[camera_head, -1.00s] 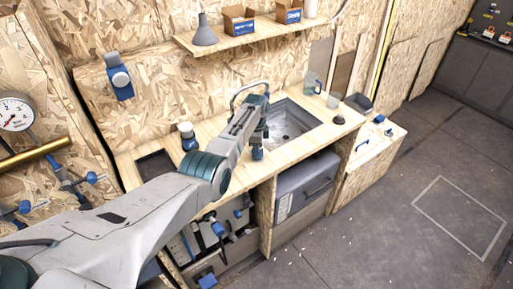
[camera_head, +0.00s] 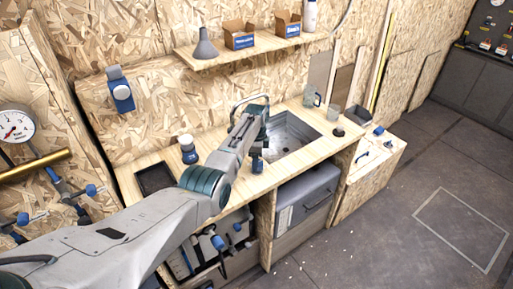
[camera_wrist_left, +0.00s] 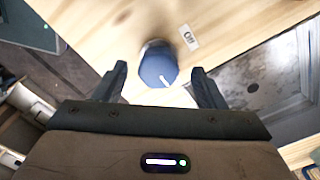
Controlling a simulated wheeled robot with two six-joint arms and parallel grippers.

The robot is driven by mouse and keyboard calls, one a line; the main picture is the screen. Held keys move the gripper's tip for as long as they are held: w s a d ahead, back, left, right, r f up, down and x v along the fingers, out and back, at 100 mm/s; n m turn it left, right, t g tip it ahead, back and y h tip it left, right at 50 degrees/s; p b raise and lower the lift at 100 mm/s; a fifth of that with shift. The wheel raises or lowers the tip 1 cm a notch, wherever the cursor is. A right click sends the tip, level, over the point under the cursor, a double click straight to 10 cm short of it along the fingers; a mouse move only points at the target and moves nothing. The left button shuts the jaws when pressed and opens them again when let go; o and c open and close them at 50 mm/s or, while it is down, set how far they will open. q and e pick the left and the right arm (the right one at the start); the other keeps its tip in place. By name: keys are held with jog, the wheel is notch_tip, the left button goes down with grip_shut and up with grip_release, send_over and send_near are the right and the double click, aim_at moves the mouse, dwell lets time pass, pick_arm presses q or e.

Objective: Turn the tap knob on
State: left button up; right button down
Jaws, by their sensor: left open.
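The tap knob is a blue round knob (camera_wrist_left: 158,65) with a white line on its face, set on the pale wooden worktop. A small white label (camera_wrist_left: 189,38) with dark lettering lies beside it. My left gripper (camera_wrist_left: 158,72) is open, with one finger on each side of the knob; I cannot tell whether either finger touches it. In the head view my left arm reaches over the worktop to the gripper (camera_head: 258,147), beside the sink (camera_head: 292,133). The curved tap spout (camera_head: 250,99) rises behind it, partly hidden by my arm. My right gripper is not seen.
A shelf (camera_head: 255,50) with boxes and a funnel hangs above. A grey appliance (camera_head: 305,197) sits below. Floor at right is clear.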

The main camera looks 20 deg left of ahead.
pick_arm(q)
notch_tip(320, 180, up, 10)
jog(key=b, duration=0.2)
jog(key=shift+f, duration=0.2)
dwell(0.3)
